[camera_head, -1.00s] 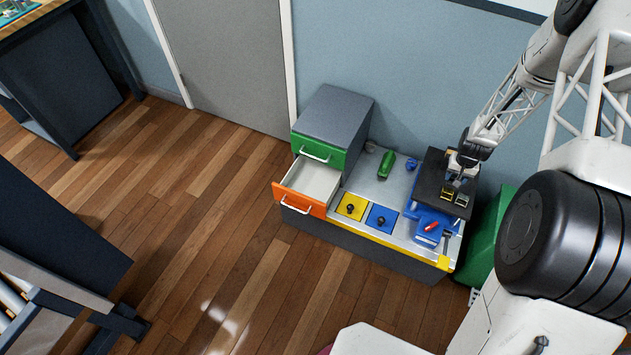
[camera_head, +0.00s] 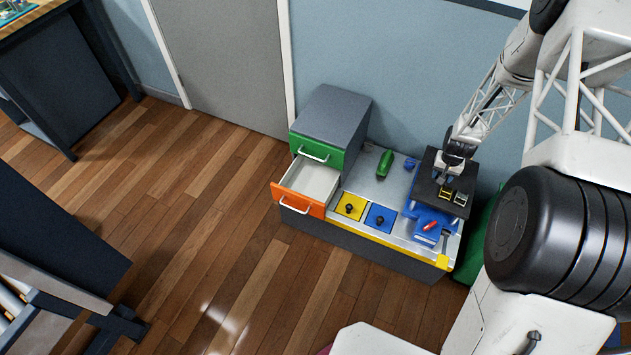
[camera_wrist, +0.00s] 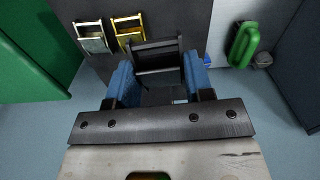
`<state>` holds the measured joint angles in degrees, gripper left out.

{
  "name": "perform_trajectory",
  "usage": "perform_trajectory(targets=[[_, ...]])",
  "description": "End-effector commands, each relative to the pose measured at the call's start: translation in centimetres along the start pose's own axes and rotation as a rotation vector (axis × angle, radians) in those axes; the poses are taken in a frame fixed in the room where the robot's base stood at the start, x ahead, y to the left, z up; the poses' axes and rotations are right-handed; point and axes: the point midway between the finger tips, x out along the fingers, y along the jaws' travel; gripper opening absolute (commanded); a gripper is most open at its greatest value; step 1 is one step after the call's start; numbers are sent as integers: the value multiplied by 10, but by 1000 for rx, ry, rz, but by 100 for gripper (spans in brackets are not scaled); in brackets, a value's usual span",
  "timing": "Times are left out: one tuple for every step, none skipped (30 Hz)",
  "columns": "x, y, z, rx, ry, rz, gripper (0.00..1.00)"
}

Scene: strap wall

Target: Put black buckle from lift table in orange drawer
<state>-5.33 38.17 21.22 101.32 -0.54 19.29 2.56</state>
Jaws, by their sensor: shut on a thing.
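The black buckle (camera_wrist: 155,57) is between the blue fingers of my gripper (camera_wrist: 160,80) in the wrist view, and the gripper is shut on it. In the head view my gripper (camera_head: 441,178) is over the dark top of the lift table (camera_head: 428,187); the buckle is too dark to make out there. A gap between buckle and table top cannot be told. The orange drawer (camera_head: 298,203) is pulled open at the left, its light inside (camera_head: 312,181) visible and empty, below a green drawer (camera_head: 318,153).
A silver buckle (camera_wrist: 92,37) and a gold buckle (camera_wrist: 129,31) lie on the table top beside my gripper. A green object (camera_head: 384,163) and a blue one (camera_head: 410,164) stand on the bench. Yellow (camera_head: 350,206) and blue (camera_head: 381,218) lidded squares lie between table and drawer.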

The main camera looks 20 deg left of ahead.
Motion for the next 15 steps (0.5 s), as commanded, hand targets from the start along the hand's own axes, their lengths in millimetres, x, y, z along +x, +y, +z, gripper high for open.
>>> perform_trajectory(targets=[[1, -13, 0, -13, 0, 0, 19], [2, -21, 0, -20, 0, 1, 19], [4, -31, 0, -27, 0, 1, 19], [4, -40, 0, -34, 0, 2, 19], [6, -48, 0, -40, 0, 2, 19], [7, -58, 0, -49, 0, 2, 19], [8, -67, 1, -56, 0, 3, 19], [9, -74, 2, -63, 0, 3, 19], [10, -85, 2, -71, 0, 4, 19], [11, -93, 3, -77, 0, 4, 19], [12, -101, 4, -83, 0, 5, 19], [14, -112, 5, -93, 0, 5, 19], [14, -120, 6, -100, 0, 5, 19], [15, -128, 6, -106, 1, 6, 19], [17, -139, 8, -115, 1, 6, 19]])
